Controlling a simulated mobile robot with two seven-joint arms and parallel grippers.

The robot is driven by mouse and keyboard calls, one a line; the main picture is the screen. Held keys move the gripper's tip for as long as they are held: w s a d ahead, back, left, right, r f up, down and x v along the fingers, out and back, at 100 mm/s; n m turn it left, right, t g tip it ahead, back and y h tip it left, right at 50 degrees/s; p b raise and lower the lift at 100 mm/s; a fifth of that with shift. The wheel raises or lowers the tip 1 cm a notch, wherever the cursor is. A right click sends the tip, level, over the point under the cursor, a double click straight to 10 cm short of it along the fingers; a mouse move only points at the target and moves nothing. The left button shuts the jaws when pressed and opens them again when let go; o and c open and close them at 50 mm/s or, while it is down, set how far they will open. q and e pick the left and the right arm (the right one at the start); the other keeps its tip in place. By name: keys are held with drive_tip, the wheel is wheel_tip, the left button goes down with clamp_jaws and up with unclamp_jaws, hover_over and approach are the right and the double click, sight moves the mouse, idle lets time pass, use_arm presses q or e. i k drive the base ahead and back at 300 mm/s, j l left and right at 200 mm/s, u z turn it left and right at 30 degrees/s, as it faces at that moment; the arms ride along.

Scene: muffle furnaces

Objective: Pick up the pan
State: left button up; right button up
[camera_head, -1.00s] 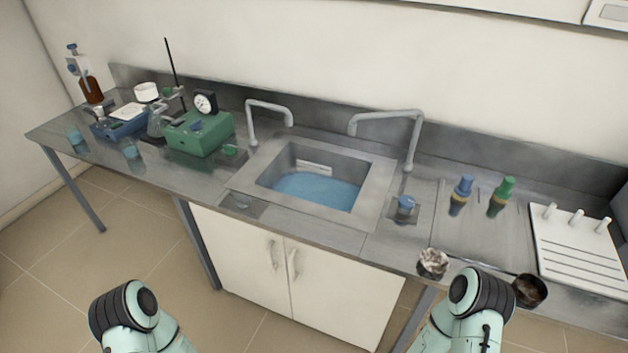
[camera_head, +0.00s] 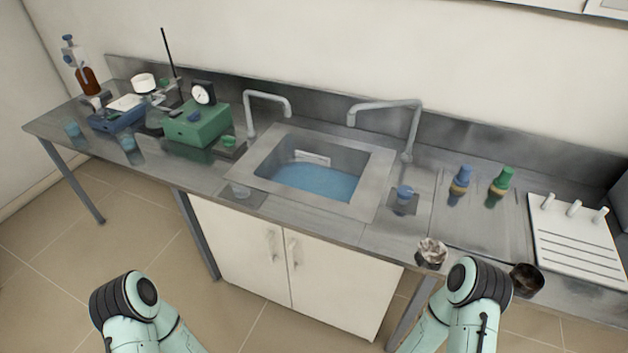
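A small dark round pan (camera_head: 527,279) is at the front right edge of the steel counter. A thin dark handle seems to run left from it, partly hidden behind my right arm. My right arm's elbow shows in front of the counter, just left of the pan's bowl. My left arm's elbow is at the lower left, over the floor and far from the pan. Both grippers are out of the picture, so their state and anything in them cannot be seen.
A crumpled whitish item in a dark cup (camera_head: 431,253) stands close left of the pan. A white rack board (camera_head: 575,245) lies behind it. Blue-capped (camera_head: 461,178) and green-capped (camera_head: 502,181) bottles stand farther back. A sink (camera_head: 365,208) with water is mid-counter. Floor in front is open.

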sight(526, 277)
drive_tip(key=z, duration=1.95)
drive_tip(key=i+l, duration=0.5)
drive_tip(key=l, duration=0.15)
drive_tip(key=i+l+u, duration=0.1)
drive_tip(key=u, duration=0.3)
drive_tip(key=i+l+u, duration=0.1)
drive_tip(key=u, duration=0.25)
drive_tip(key=l+u, duration=0.4)
drive_tip(key=i+j, duration=0.05)
drive_tip(key=j, duration=0.05)
